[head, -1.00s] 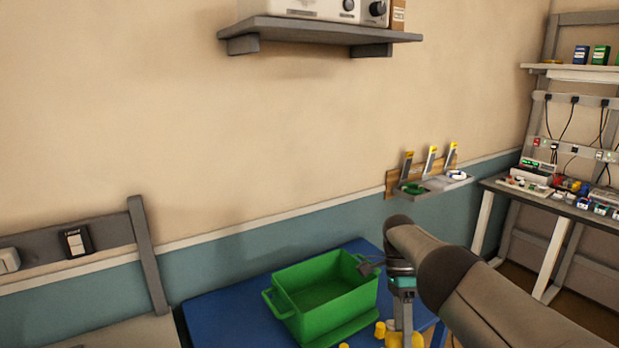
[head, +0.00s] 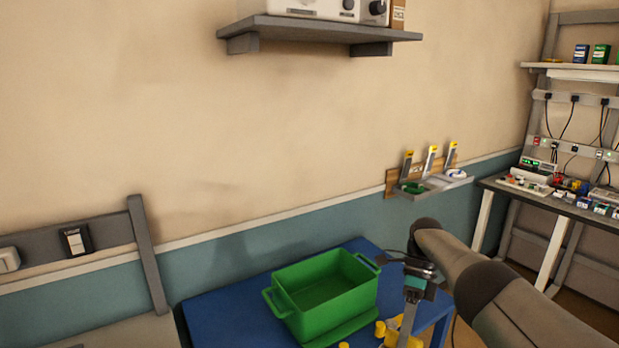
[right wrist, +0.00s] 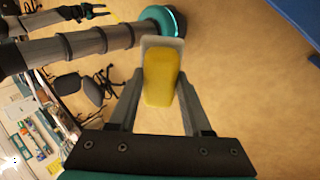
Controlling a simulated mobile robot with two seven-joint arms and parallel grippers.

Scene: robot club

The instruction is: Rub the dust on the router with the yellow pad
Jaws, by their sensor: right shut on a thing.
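My right gripper (right wrist: 160,100) is shut on the yellow pad (right wrist: 160,78), which stands out between its fingers in the right wrist view. In the head view my right arm comes in from the right, and its wrist hangs over the right end of the blue table; the fingertips are hard to make out there. A small dark gripper (right wrist: 97,11) at the top left of the right wrist view looks like my left one, too small to read; the head view does not show it. I cannot identify the router or its dust in either view.
A green bin (head: 325,312) stands on the blue table (head: 225,310), left of my right arm, with small yellow pieces (head: 380,328) beside it. A wall shelf (head: 320,32) is above. A small tool rack (head: 435,186) hangs behind the arm. A workbench (head: 560,200) with electronics is at right.

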